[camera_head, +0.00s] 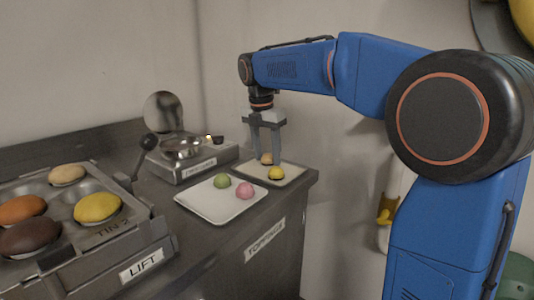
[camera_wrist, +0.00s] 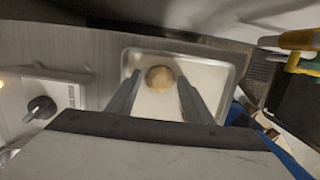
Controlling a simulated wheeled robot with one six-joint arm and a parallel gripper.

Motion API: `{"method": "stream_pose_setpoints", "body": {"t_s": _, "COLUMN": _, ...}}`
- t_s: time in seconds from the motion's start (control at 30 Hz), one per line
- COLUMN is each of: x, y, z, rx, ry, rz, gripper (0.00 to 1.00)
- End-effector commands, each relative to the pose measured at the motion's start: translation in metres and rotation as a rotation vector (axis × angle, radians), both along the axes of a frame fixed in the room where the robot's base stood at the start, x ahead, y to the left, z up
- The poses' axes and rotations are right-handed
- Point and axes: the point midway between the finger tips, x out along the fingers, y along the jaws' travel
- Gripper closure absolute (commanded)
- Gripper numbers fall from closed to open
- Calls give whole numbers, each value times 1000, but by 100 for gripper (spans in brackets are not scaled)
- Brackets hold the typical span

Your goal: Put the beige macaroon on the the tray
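The beige macaroon (camera_head: 266,158) is at the far tray (camera_head: 294,173), near its back edge. A yellow macaroon (camera_head: 275,173) lies on the same tray in front of it. My gripper (camera_head: 267,150) points down over this tray, with its fingers on either side of the beige macaroon. In the wrist view the beige macaroon (camera_wrist: 160,79) shows between the open fingers, with a gap on both sides, over the pale tray (camera_wrist: 218,72). The gripper body hides the near part of that tray. Whether the macaroon touches the tray is hard to tell.
A nearer white tray (camera_head: 221,210) holds a green macaroon (camera_head: 221,181) and a pink macaroon (camera_head: 244,190). A metal device (camera_head: 190,160) with a lever stands to the left. A tin (camera_head: 75,191) with several buns is at the far left. The counter ends just right of the trays.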

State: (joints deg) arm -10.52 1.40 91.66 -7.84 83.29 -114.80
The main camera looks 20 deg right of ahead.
Motion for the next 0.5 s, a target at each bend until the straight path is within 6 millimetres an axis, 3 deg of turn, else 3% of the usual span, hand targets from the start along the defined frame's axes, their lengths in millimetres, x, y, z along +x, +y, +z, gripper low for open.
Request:
{"method": "stream_pose_setpoints", "body": {"t_s": 0.33, "x": 0, "y": 0, "z": 2, "rx": 0, "ry": 0, "rz": 0, "gripper": 48}}
{"method": "stream_pose_setpoints", "body": {"t_s": 0.5, "x": 0, "y": 2, "z": 16, "rx": 1, "ry": -3, "rz": 0, "gripper": 48}}
